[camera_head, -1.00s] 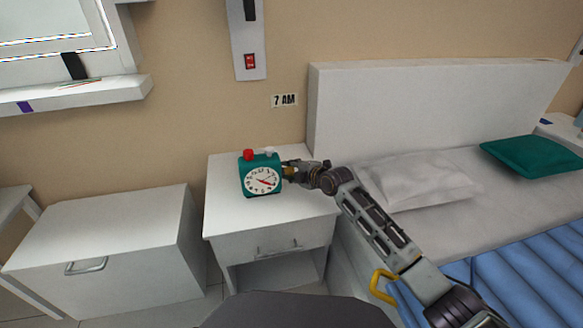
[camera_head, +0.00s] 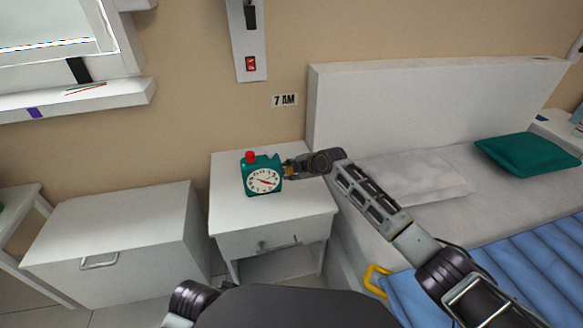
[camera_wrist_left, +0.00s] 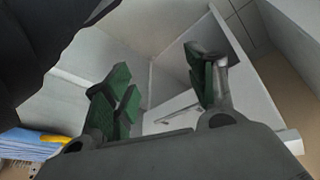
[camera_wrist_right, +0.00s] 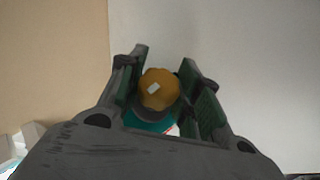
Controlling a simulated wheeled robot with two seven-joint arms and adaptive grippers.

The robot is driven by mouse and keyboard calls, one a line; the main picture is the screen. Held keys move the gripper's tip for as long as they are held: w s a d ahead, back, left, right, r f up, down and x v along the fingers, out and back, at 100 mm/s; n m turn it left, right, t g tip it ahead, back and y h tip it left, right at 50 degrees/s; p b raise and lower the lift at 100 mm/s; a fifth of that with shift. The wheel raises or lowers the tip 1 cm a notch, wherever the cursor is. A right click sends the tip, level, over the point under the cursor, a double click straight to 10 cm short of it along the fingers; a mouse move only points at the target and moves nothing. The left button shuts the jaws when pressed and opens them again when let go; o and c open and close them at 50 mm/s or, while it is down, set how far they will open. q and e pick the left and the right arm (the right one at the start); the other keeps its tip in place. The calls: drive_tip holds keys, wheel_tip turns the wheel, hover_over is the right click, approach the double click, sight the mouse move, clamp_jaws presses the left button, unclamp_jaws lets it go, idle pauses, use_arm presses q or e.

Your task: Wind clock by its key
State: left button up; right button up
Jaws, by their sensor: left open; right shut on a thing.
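The green clock (camera_head: 262,176) stands on the white nightstand, its white dial facing me and a red button on top. My right gripper (camera_head: 289,171) is at the clock's right side. In the right wrist view, that gripper (camera_wrist_right: 165,85) is shut on the round yellow key (camera_wrist_right: 158,88), with a little of the teal clock (camera_wrist_right: 150,122) showing behind it. My left gripper (camera_wrist_left: 160,88) is open and empty in the left wrist view, over the nightstand's front. In the head view only part of my left arm shows at the bottom; its fingers are hidden.
The nightstand (camera_head: 227,208) has a free top around the clock and a handled drawer below. A white chest (camera_head: 120,225) stands to the left, the bed (camera_head: 400,90) to the right. A "7 AM" sign (camera_head: 285,100) and a red switch (camera_head: 251,63) are on the wall.

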drive_tip(key=shift+g+p, duration=0.6)
drive_tip(key=shift+g, duration=0.2)
drive_tip(key=shift+h, duration=0.3)
drive_tip(key=o, duration=1)
drive_tip(key=shift+o, duration=0.2)
drive_tip(key=v, duration=1.2)
